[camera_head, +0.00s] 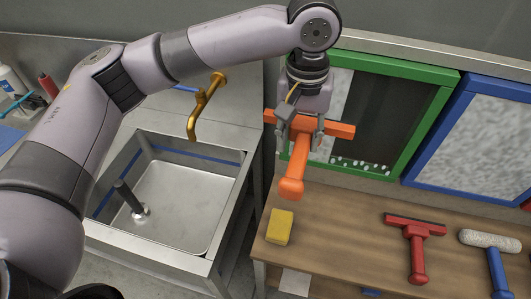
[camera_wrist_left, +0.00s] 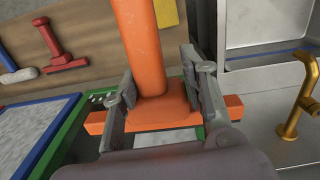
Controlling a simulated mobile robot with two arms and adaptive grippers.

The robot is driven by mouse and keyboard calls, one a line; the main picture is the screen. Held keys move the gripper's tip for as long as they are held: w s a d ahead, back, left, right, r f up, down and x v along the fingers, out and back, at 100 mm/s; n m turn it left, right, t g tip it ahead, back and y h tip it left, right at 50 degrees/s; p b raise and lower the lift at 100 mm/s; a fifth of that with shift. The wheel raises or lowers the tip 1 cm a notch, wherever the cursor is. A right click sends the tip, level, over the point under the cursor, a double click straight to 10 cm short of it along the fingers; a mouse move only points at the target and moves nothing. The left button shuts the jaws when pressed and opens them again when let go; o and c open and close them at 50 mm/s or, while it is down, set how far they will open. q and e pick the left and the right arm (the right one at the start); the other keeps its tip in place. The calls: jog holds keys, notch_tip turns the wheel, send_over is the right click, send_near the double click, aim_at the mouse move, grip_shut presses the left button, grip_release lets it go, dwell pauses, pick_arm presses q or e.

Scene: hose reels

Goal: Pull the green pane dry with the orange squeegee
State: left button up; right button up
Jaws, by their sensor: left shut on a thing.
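My left gripper (camera_head: 303,125) is shut on the orange squeegee (camera_head: 292,185), its handle pointing down toward the bench in the head view. In the left wrist view the squeegee (camera_wrist_left: 140,45) sits between the fingers (camera_wrist_left: 160,95), with its wide head crossing below them. The green pane (camera_head: 437,110) is behind the squeegee; its left part looks whitish, its middle is a dark clear strip, and white droplets or foam lie along its bottom edge. The gripper and squeegee hide part of its left side. I cannot tell whether the squeegee touches the glass. My right gripper is not in view.
A wooden bench (camera_head: 345,215) below the pane holds a yellow sponge (camera_head: 280,226), a red squeegee (camera_head: 416,245) and a blue-handled roller (camera_head: 490,242). A blue-framed whitish pane (camera_head: 480,135) stands to the right. A metal sink (camera_head: 180,200) with a brass tap (camera_head: 205,105) is at left.

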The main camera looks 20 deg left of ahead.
pick_arm(q)
jog(key=w+d+r+p, duration=0.1)
jog(key=d+r, duration=0.4)
jog(key=r, duration=0.1)
jog(key=shift+w+f, duration=0.15)
jog(key=shift+w, duration=2.6)
jog(key=shift+a, duration=0.1)
jog(key=shift+w+p, duration=0.85)
jog(key=shift+p, duration=0.05)
jog(key=shift+p, duration=0.7)
notch_tip(320, 180, down, 18)
jog(key=p, duration=0.2)
jog(key=shift+r, duration=0.25)
dwell(1.1)
